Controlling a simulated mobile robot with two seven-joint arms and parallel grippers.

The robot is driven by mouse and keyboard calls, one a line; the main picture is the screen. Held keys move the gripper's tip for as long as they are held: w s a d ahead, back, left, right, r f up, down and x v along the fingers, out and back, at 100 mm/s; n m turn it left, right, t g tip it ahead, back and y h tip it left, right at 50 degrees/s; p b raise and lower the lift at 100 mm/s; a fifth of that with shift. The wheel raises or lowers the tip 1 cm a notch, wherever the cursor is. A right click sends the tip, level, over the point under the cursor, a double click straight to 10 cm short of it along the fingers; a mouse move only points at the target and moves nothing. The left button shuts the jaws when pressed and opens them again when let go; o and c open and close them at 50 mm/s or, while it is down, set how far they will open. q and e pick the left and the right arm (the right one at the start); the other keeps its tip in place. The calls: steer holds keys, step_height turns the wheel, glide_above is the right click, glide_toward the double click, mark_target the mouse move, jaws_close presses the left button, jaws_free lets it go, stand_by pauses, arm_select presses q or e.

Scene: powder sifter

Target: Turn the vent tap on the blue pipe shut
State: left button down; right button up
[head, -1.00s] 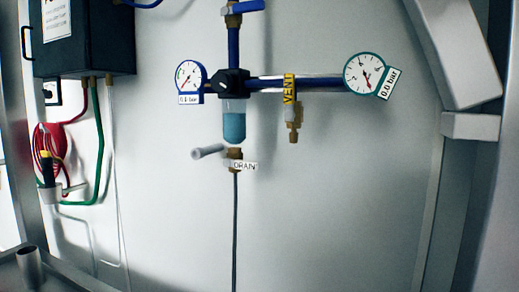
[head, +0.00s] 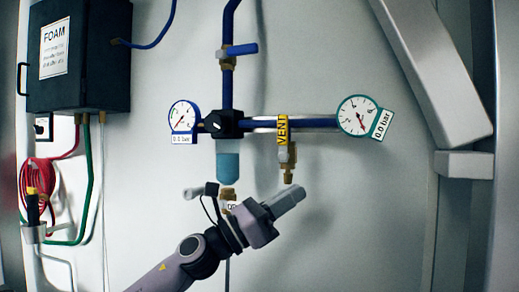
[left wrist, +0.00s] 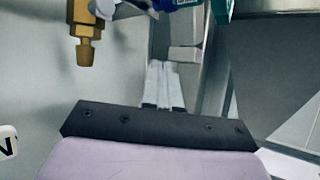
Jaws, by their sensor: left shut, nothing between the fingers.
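The blue pipe (head: 325,122) runs level across the wall between two gauges. The vent tap (head: 286,153) hangs under it, with a yellow VENT label (head: 282,130) above and a brass outlet pointing down. In the left wrist view the brass outlet (left wrist: 86,45) shows at upper left, with a pale part above it, cut by the frame edge. My left gripper (head: 297,192) is shut and empty, just below the vent tap and apart from it in the picture. Its fingers (left wrist: 160,85) point away in the wrist view. The tap's handle position is hard to tell. My right gripper is not in view.
A drain valve (head: 228,194) with a grey lever sits below the blue bowl (head: 228,160), partly hidden by my left arm. A blue-handled valve (head: 240,50) is above. Gauges (head: 184,118) (head: 358,116) flank the pipe. A black FOAM box (head: 85,55) hangs at left.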

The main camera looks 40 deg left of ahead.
arm_select(q)
steer(key=s+a+r+m+g+y, duration=0.2)
steer(key=s+a+r+m+y, duration=0.15)
steer(key=a+r+m, duration=0.4)
steer(key=s+a+r+m+g+y, duration=0.2)
steer(key=s+a+r+m, duration=0.35)
steer(key=a+m, duration=0.3)
steer(key=p, duration=0.3)
glide_toward(283, 139)
steer(key=w+a+r, duration=0.3)
steer(key=w, duration=0.2)
steer(key=d, duration=0.2)
steer(key=shift+w+d+f+h+p, duration=0.25)
steer(key=shift+w+d+f+p, duration=0.1)
steer(key=shift+p, duration=0.05)
steer(key=shift+w+d+t, duration=0.2)
steer(key=shift+d+t, duration=0.1)
steer(key=shift+d, duration=0.45)
steer(key=shift+s, duration=0.1)
